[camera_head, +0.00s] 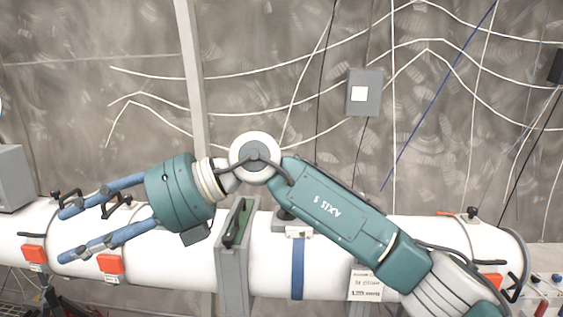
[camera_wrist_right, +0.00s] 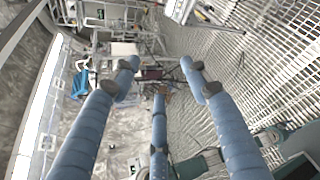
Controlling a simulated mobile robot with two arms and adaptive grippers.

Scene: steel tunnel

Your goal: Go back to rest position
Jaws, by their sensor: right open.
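My right arm (camera_head: 335,210) comes in from the lower right and bends at a white joint. Its gripper (camera_head: 62,235) points to the left in the head view, in front of the white pipe. Its blue fingers are spread apart with nothing between them. In the right wrist view the same gripper (camera_wrist_right: 159,75) shows three blue fingers, open and empty. My left gripper is not in either view.
The white pipe (camera_head: 330,250) runs across the head view, with orange blocks (camera_head: 110,263) and a grey upright bracket (camera_head: 233,270). Behind it a grey wall (camera_head: 270,60) carries loose cables and a grey box (camera_head: 364,92). Metal grating (camera_wrist_right: 275,60) shows in the wrist view.

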